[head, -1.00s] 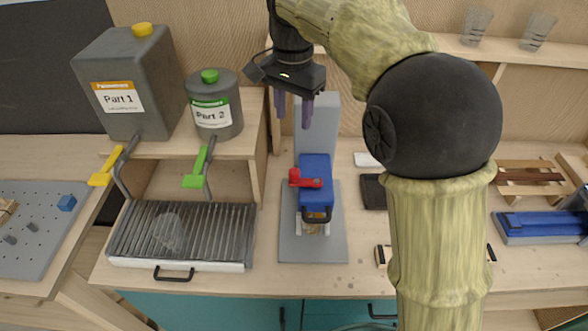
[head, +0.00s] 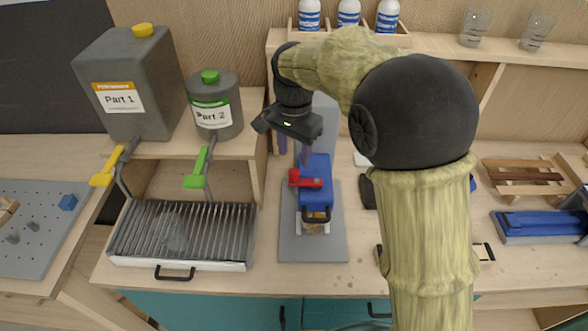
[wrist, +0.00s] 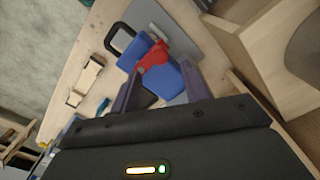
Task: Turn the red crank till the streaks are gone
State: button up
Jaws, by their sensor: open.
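The red crank (head: 305,181) sits on the blue mixer head (head: 316,172), its handle pointing left in the head view. The blue head stands on a grey base plate (head: 285,246), with a black loop handle at its front and a small container under it. My gripper (head: 293,146) is open and empty, above and behind the crank, pointing down. In the wrist view the red crank (wrist: 155,57) lies just beyond and between the two purple fingers (wrist: 162,92), not touching them as far as I can tell. The inside of the container is hidden, so no streaks are visible.
A grey Part 1 jug (head: 130,85) and a smaller Part 2 jug (head: 214,105) stand on a shelf at left. A slatted drip tray (head: 180,235) lies below their taps. Bottles (head: 309,15) stand at the back. My arm hides part of the right bench.

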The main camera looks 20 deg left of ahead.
aim_at(294, 170)
notch_tip(294, 170, down, 7)
jog(key=shift+f+p, duration=0.1)
jog(key=shift+p, duration=0.35)
jog(key=c, duration=1)
